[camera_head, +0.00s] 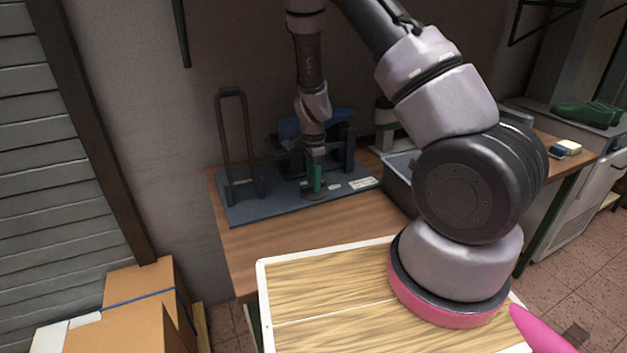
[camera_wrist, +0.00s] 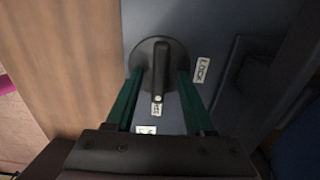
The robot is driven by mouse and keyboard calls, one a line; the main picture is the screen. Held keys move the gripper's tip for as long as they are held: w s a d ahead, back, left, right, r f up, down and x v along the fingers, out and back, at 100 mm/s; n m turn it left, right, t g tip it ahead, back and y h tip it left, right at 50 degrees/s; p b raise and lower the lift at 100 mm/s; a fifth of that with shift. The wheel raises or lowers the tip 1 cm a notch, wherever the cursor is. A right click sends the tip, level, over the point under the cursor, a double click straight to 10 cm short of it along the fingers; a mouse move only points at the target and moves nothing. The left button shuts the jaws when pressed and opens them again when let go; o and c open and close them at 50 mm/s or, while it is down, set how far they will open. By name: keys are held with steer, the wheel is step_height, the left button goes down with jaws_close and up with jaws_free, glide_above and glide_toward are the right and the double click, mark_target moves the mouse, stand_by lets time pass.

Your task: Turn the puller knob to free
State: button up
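The puller knob (camera_wrist: 160,70) is a dark round dial with a raised black bar handle, on a blue-grey base plate (camera_head: 260,208). In the wrist view the bar points down the picture, with its end by a small white label (camera_wrist: 156,107) too small to read surely. A "LOCK" label (camera_wrist: 202,70) lies to the right of the dial. My gripper (camera_wrist: 160,74) points down over the knob, one green finger on each side of the bar, with visible gaps. In the head view my gripper (camera_head: 314,186) is at the dark dial (camera_head: 314,196), its handle hidden.
A black upright frame (camera_head: 222,140) stands on the plate's left. A blue shoe last (camera_head: 290,128) on a dark stand is behind my gripper. A grey bin (camera_head: 398,180) stands right. A wood-topped tray (camera_head: 330,290) is in front. Boxes (camera_head: 140,290) stand lower left.

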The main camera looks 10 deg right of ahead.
step_height(320, 180, up, 11)
stand_by(0.6)
steer(key=s+d+r+n+t+y, duration=0.1)
steer(key=s+r+n+t+y, duration=0.2)
steer(key=r, duration=0.8)
steer(key=s+d+r+n, duration=0.25)
steer(key=s+r, duration=0.25)
steer(key=r, duration=0.5)
steer(key=s+d+r+n+t, duration=0.1)
steer(key=s+r+n+t, duration=0.1)
steer(key=s+r, duration=0.3)
steer(key=s+d+r+n+t+h, duration=0.1)
steer(key=s+r+n, duration=0.3)
steer(key=s, duration=0.6)
steer(key=shift+d+r+t, duration=0.25)
steer(key=shift+r+t, duration=0.35)
steer(key=shift+r, duration=0.25)
